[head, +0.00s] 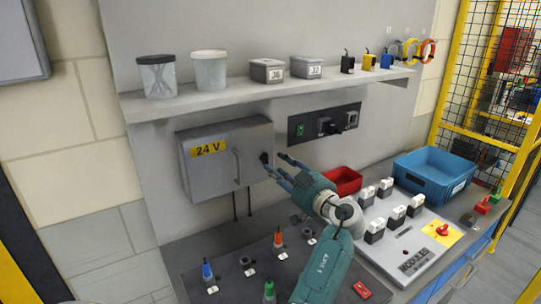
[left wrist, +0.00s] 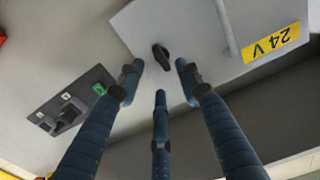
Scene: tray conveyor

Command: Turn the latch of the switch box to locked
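The switch box (head: 212,172) is a grey box on the back wall with a yellow "24 V" label and a bar handle; its door looks shut. Its latch (head: 264,157) is a small black knob near the door's right edge. In the left wrist view the latch (left wrist: 161,56) appears as an elongated black knob, just beyond the fingertips. My left gripper (head: 277,166) has its three fingers spread and pointed at the latch. In the left wrist view the gripper (left wrist: 159,80) is empty, with a visible gap to the knob. My right gripper is not in view.
A shelf (head: 230,97) with tubs and boxes runs above the switch box. A black switch panel (head: 310,127) is mounted right of it. Below are a red bin (head: 345,184), a blue crate (head: 432,180) and a module board (head: 395,255). Coloured connectors stand on the worktop.

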